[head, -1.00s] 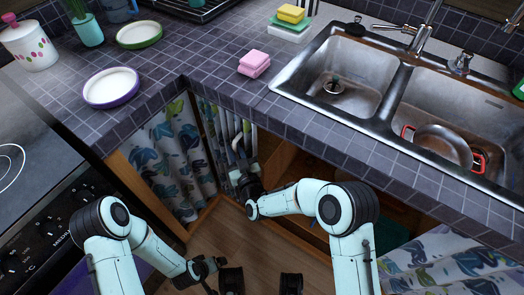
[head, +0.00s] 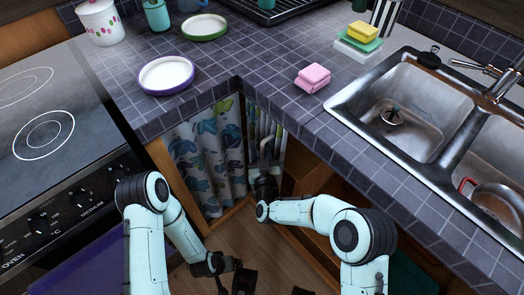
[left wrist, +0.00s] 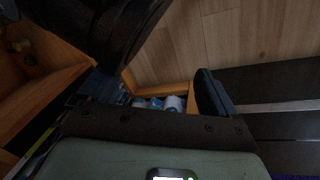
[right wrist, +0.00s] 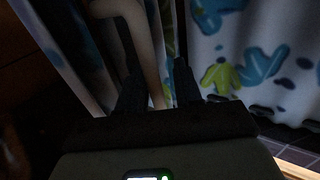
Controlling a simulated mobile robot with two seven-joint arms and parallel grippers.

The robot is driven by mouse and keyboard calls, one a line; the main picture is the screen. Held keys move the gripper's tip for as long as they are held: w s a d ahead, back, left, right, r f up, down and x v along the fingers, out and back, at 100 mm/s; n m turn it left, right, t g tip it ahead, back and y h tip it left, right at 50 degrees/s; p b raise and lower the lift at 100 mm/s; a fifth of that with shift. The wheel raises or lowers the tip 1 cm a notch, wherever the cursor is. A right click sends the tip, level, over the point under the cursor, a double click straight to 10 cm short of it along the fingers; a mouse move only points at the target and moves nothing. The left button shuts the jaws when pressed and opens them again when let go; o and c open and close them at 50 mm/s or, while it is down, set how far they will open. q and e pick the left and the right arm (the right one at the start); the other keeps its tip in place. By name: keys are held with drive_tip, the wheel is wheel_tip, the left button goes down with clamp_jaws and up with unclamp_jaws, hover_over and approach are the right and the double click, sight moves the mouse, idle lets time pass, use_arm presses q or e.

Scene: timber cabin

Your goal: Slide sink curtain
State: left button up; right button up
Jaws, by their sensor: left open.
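A white curtain (head: 205,155) with blue and green leaf shapes hangs under the counter in the head view. A narrow bunched strip of similar cloth (head: 258,125) hangs at the inner corner. My right gripper (head: 266,165) reaches into the under-sink opening beside that strip. In the right wrist view its fingers (right wrist: 159,85) are apart, with dark folds and a pale curved pipe (right wrist: 145,45) between or behind them; I cannot tell if they grip cloth. Patterned curtain (right wrist: 255,55) hangs at their right. My left gripper (left wrist: 155,90) is open and empty, low over the floor.
The tiled counter (head: 240,65) overhangs the opening, with the sink (head: 415,110) at right and the stove (head: 45,140) at left. Wooden floor (left wrist: 245,45) is clear below.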

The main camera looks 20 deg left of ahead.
drive_tip(key=shift+d, duration=0.15)
use_arm(q)
drive_tip(key=shift+t, duration=0.3)
drive_tip(key=r, duration=0.1)
drive_tip(key=w+d+r+p, duration=0.1)
drive_tip(key=r+p, duration=0.1)
drive_tip(key=r, duration=0.1)
drive_tip(key=shift+w+d, duration=0.15)
drive_tip(key=shift+d, duration=0.05)
use_arm(e)
drive_tip(key=v, duration=1.3)
drive_tip(key=shift+s, duration=0.2)
use_arm(q)
drive_tip(key=shift+f, duration=0.1)
use_arm(e)
drive_tip(key=shift+f, duration=0.1)
